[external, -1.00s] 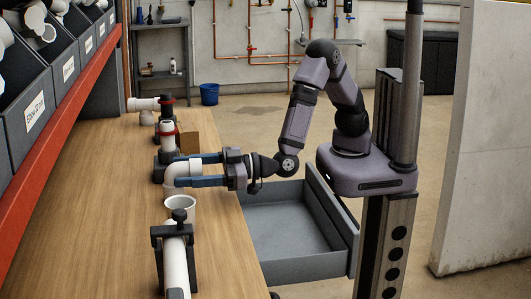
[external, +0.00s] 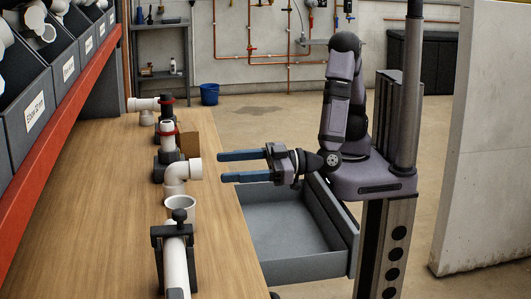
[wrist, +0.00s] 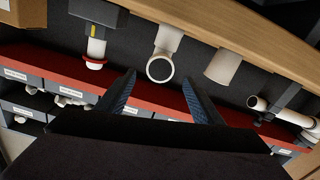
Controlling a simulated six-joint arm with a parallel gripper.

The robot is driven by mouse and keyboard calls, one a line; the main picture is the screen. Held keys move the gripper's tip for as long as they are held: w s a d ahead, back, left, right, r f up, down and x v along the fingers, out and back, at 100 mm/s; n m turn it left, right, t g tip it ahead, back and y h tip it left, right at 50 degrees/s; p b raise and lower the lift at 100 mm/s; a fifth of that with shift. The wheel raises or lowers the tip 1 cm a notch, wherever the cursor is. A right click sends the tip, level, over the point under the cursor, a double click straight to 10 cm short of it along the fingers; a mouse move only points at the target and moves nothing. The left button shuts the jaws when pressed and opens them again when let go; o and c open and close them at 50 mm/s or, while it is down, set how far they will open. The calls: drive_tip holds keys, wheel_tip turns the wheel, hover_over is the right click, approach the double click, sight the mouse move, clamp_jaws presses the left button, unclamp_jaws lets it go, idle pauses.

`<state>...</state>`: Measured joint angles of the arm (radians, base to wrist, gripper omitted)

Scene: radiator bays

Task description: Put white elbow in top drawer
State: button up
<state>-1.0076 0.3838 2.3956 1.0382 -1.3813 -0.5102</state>
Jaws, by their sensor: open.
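The white elbow (external: 177,173) stands on the wooden bench near its right edge, with an open end facing right. In the wrist view its round mouth (wrist: 160,69) shows ahead of the fingers. My gripper (external: 220,166) is open and empty, to the right of the elbow and apart from it, with its fingers pointing left towards it. In the wrist view the two fingers of my gripper (wrist: 160,92) are spread wide with nothing between them. The grey top drawer (external: 290,262) is pulled out beside the bench, below my gripper. Its visible floor looks empty.
A white cup (external: 181,207) stands just in front of the elbow. A clamp holding a white pipe (external: 175,265) is nearer. Pipe fittings with red collars (external: 167,130) and a small brown box (external: 190,144) stand behind. Labelled bins (external: 38,100) line the left side.

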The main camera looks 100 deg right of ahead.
drive_tip(key=shift+o, duration=0.5)
drive_tip(key=shift+s, duration=0.25)
drive_tip(key=shift+w, duration=0.1)
drive_tip(key=p, duration=0.2)
approach(181, 169)
drive_tip(key=w, duration=0.1)
drive_tip(key=w+d, duration=0.1)
drive_tip(key=w+f, duration=0.1)
drive_tip(key=shift+w+d, duration=0.25)
drive_tip(key=shift+d, duration=0.05)
drive_tip(key=shift+w+d+p, duration=0.15)
drive_tip(key=shift+w+p, duration=0.8)
drive_tip(key=shift+w, duration=2.35)
drive_tip(key=c, duration=1.3)
